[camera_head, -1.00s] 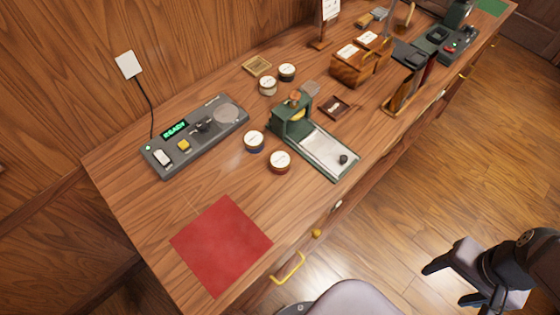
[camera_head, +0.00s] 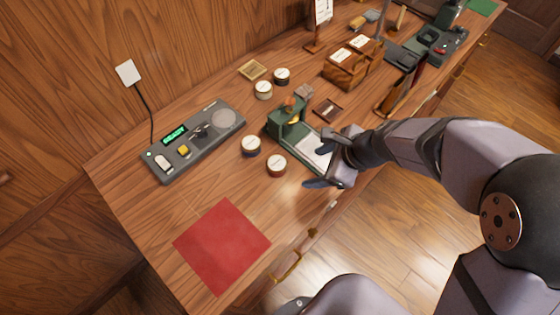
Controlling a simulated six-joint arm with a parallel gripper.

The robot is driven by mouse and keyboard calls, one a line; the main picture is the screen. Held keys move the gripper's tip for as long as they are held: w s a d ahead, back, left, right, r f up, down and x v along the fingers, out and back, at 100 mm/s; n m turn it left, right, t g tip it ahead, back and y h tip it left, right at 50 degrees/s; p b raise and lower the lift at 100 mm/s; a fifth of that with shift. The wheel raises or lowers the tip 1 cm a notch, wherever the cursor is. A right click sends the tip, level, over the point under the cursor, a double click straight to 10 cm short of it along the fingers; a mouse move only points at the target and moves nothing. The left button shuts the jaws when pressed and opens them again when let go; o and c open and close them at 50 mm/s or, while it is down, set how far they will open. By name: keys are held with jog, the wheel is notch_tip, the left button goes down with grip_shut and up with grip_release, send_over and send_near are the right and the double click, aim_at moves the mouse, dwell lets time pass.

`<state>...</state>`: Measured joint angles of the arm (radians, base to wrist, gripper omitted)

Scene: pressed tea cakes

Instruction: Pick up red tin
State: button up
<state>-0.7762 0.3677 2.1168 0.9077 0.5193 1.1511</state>
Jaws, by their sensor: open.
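The red tin (camera_head: 276,168) is a short round tin with a pale lid and a reddish-brown side. It stands upright on the desk (camera_head: 135,195), in front of the green press. My gripper (camera_head: 315,165) is open and empty, just right of the red tin over the press's pale plate. Its fingers point left toward the tin, apart from it. Its exact height above the desk is hard to tell.
A blue tin (camera_head: 251,148) stands close behind-left of the red tin. The green press (camera_head: 288,123) stands behind, partly covered by my gripper. A cream tin (camera_head: 263,91) and a dark tin (camera_head: 282,77) stand further back. A red mat (camera_head: 222,245) lies front left; a grey console (camera_head: 194,142) sits left.

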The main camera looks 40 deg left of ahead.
aim_at(277, 163)
jog(key=s+a+m, duration=0.1)
jog(key=a, duration=0.1)
jog(key=s+a, duration=0.1)
jog(key=a, duration=0.1)
jog(key=s+a+m, duration=0.1)
jog(key=a, duration=0.1)
jog(key=shift+s+m+y, duration=0.15)
jog(key=shift+m+y, duration=0.15)
jog(key=shift+x, duration=1.1)
jog(key=shift+f, duration=0.1)
jog(key=shift+a+p+x, duration=0.2)
jog(key=shift+p+x, duration=0.3)
jog(key=shift+x, duration=2)
jog(key=c, duration=1.1)
